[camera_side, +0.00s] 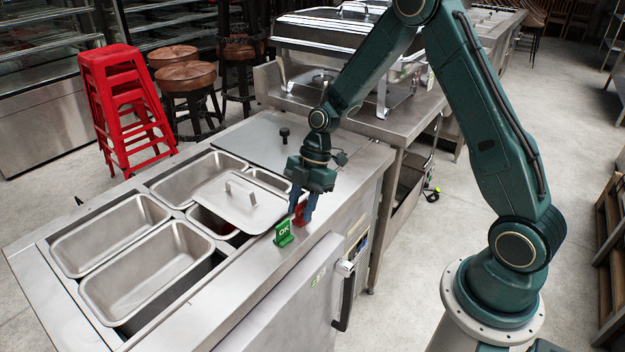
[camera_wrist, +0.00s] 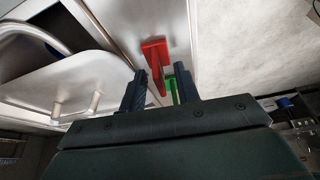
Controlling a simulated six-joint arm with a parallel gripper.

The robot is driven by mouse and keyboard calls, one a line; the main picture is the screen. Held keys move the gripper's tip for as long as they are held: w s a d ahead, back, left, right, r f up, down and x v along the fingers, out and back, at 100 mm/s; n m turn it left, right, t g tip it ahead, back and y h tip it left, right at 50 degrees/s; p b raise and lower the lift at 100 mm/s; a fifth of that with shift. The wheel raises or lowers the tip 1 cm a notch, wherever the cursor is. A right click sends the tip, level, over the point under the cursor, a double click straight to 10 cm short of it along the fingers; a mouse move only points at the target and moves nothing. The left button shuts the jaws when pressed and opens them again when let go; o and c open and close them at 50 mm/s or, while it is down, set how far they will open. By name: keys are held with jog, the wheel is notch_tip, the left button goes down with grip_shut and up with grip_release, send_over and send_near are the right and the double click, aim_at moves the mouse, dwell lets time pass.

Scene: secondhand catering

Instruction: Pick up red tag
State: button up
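The red tag (camera_side: 299,213) stands on the steel counter's front ledge, partly hidden behind a finger in the side view. In the wrist view the red tag (camera_wrist: 155,60) shows between and just beyond the fingertips. My gripper (camera_side: 301,212) points down at it with its fingers apart, one on each side; I cannot tell whether either touches it. In the wrist view my gripper (camera_wrist: 160,82) is also open. A green tag marked OK (camera_side: 283,233) stands close beside the red one, and its green edge (camera_wrist: 174,88) shows between the fingers.
Open steel pans (camera_side: 112,231) fill the counter further left. The counter's front edge drops off beside a door with a black handle (camera_side: 345,297). A flat panel (camera_side: 262,138) lies behind.

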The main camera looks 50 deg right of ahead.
aim_at(301, 203)
jog(key=shift+c, duration=0.4)
grip_shut()
jog(key=shift+r, duration=0.1)
notch_tip(301, 203, up, 20)
dwell(0.8)
dwell(0.4)
